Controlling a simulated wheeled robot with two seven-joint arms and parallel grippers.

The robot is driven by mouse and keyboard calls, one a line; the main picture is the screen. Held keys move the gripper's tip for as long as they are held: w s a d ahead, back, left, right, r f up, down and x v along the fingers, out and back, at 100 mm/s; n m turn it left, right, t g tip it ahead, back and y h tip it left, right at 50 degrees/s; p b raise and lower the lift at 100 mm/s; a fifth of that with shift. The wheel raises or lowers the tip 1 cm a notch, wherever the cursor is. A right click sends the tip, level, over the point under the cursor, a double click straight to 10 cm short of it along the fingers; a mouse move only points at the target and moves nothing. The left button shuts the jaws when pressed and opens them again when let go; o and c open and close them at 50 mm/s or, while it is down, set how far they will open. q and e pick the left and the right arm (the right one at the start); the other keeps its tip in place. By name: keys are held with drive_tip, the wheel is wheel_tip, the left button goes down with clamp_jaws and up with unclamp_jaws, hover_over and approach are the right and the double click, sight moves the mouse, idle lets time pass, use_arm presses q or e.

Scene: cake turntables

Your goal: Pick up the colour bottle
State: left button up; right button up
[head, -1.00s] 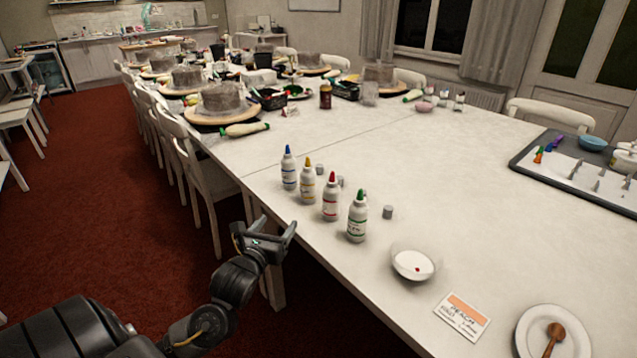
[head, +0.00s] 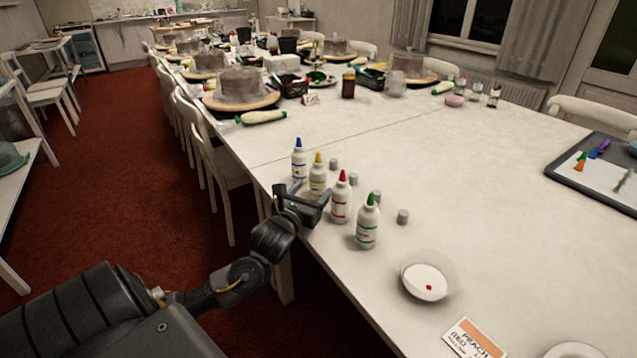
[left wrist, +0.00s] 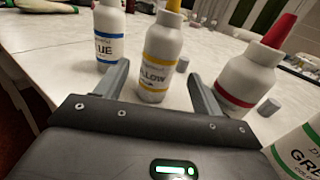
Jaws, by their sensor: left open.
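Several white colour bottles stand upright in a row near the table's left edge. They are the blue-tipped bottle (head: 299,160), the yellow-tipped bottle (head: 317,174), the red-tipped bottle (head: 340,200) and the green-tipped bottle (head: 367,224). My left gripper (head: 309,194) is open at the yellow bottle. In the left wrist view the yellow bottle (left wrist: 158,62) stands ahead between the two spread fingers (left wrist: 160,84). The blue bottle (left wrist: 109,40) is outside the left finger, the red bottle (left wrist: 250,72) outside the right one. I cannot tell whether a finger touches any bottle. My right gripper is not in view.
Small grey caps (head: 403,216) lie behind the bottles. A white bowl (head: 425,280) with a red spot and a label card (head: 472,339) are nearer me. Cakes on turntables (head: 240,92) stand farther back. The middle of the table (head: 470,170) is clear.

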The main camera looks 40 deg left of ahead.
sight(315, 185)
use_arm(q)
drive_tip(key=shift+x, duration=2.65)
drive_tip(key=shift+r, duration=0.15)
drive_tip(key=shift+c, duration=0.2)
drive_tip(key=c, duration=0.7)
